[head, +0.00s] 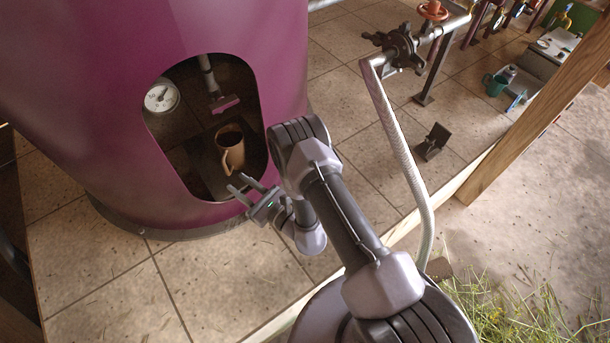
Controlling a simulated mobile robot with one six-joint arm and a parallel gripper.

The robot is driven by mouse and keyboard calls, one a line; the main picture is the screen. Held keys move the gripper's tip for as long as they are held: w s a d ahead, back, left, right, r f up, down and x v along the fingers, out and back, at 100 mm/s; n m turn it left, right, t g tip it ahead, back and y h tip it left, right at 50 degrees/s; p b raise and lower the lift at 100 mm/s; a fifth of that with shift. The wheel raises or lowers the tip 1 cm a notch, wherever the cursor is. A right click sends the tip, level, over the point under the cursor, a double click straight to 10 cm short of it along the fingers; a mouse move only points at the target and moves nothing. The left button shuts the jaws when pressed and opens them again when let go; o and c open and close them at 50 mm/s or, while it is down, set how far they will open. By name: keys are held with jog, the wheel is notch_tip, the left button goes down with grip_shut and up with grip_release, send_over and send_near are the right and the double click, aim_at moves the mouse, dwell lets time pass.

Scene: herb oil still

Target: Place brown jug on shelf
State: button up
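The brown jug (231,151) stands upright inside the arched opening of a large purple tank, below a spout with a pinkish end (224,103). Its handle faces the front. My gripper (240,187) is at the lower right edge of the opening, just in front of and below the jug. Its two fingers are apart with nothing between them, and they point toward the opening. A visible gap separates them from the jug. I cannot tell which surface is the shelf.
A pale hose (405,150) hangs from a valve (400,48) right of my arm. A wooden post (530,100) crosses the right side, with a teal mug (495,85) behind it. Tiled floor is clear at front left.

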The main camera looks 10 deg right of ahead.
jog(key=s+a+r+n+g+y, duration=0.2)
jog(key=r+n+g, duration=0.2)
jog(key=r, duration=0.4)
jog(key=s+a+r+n+g+y, duration=0.2)
jog(key=a+r+n+g, duration=0.15)
jog(key=r, duration=0.55)
jog(key=s+a+r+n+g+y, duration=0.2)
jog(key=r+n+g, duration=0.2)
jog(key=r, duration=0.4)
jog(key=s+d+r+n+g+h, duration=0.45)
jog(key=s+r+n, duration=0.25)
jog(key=s, duration=0.3)
jog(key=s+d+r+n+t+h, duration=0.1)
jog(key=s+d+n+t+h, duration=0.1)
jog(key=d+h, duration=0.4)
jog(key=s+d+r+n+t+h, duration=0.1)
jog(key=s+d+t+h, duration=0.4)
jog(key=d, duration=1.1)
jog(key=shift+s+r+n+t+h, duration=0.25)
jog(key=shift+n+t+h, duration=0.2)
jog(key=shift+n+t, duration=0.25)
